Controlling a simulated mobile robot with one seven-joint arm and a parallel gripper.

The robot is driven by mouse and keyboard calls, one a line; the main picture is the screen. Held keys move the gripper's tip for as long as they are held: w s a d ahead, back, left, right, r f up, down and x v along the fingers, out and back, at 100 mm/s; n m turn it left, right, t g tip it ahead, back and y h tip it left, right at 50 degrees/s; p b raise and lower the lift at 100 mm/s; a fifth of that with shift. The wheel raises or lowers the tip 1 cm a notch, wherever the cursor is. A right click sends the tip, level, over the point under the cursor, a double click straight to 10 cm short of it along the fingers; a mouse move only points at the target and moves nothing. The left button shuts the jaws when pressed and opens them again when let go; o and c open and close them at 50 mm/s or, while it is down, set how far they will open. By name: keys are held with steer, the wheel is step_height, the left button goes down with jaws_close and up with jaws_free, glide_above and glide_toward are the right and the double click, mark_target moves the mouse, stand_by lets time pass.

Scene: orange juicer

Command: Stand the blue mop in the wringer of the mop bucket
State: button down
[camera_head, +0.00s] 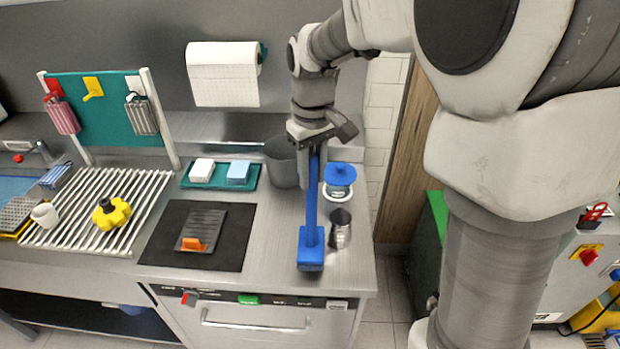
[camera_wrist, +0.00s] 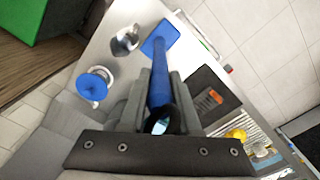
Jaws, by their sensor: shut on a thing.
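My gripper (camera_head: 311,170) is shut on the handle of the blue mop (camera_head: 311,215). The mop hangs about upright below it, with its block-shaped blue head (camera_head: 311,258) over the right end of the steel counter, near the front edge. I cannot tell whether the head touches the counter. In the wrist view the handle (camera_wrist: 160,75) runs between the fingers (camera_wrist: 158,92) to the head (camera_wrist: 160,39). A grey bucket-like container (camera_head: 281,162) stands behind and left of the gripper, partly hidden by it. I cannot make out a wringer on it.
A blue-topped item (camera_head: 339,175) and a metal jug (camera_head: 340,230) stand close right of the mop. A black mat (camera_head: 160,245) with a grey plate lies to the left. A green tray (camera_head: 219,180) holds two blocks. A rack (camera_head: 70,235) carries a yellow knob.

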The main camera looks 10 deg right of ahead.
mark_target(312, 187)
steer(key=shift+f, duration=1.85)
steer(key=c, duration=0.6)
jaws_free()
steer(key=shift+c, duration=0.2)
